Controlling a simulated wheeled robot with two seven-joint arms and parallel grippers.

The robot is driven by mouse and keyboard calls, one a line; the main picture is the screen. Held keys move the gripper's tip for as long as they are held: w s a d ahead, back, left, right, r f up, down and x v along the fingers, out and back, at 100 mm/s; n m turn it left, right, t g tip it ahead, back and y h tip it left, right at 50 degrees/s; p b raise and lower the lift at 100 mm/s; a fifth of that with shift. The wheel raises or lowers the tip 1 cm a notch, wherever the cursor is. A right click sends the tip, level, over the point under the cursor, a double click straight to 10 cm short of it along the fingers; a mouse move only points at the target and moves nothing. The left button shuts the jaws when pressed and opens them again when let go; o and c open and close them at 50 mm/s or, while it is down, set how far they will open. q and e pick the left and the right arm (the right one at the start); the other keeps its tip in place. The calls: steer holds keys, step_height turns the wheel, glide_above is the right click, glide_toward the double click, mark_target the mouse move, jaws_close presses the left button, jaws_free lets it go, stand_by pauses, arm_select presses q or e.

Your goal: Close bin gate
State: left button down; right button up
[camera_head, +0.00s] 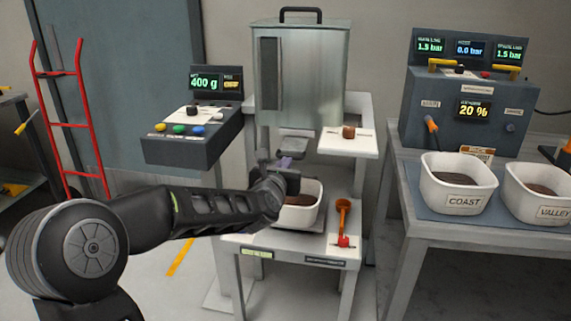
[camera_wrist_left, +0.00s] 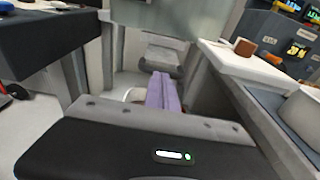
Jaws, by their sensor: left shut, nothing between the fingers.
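The metal bin (camera_head: 300,75) stands upright at the middle of the head view. Under it is a grey gate-like spout part (camera_head: 293,146), which also shows in the left wrist view (camera_wrist_left: 163,60). My left gripper (camera_head: 284,163) is shut and empty, with its purple fingers just below and in front of that part. In the left wrist view the purple fingers (camera_wrist_left: 162,92) overlap the part's lower edge; I cannot tell whether they touch it. A white tub (camera_head: 300,212) with brown content sits below, partly hidden by my left gripper. My right gripper is not in view.
A white ledge (camera_head: 345,146) with a brown knob (camera_head: 348,132) juts out right of the spout. A control box (camera_head: 192,146) reading 400 g stands left. An orange scoop (camera_head: 342,212) lies right of the tub. Labelled tubs (camera_head: 457,186) stand on the right table.

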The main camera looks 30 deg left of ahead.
mark_target(294, 144)
arm_select(q)
steer(key=shift+w, duration=0.1)
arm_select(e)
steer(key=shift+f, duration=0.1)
arm_select(q)
steer(key=x, duration=0.1)
steer(key=b+x, duration=0.1)
steer(key=x, duration=0.1)
steer(key=r+b+x, duration=0.1)
steer(key=x, duration=0.1)
steer(key=shift+a, duration=0.15)
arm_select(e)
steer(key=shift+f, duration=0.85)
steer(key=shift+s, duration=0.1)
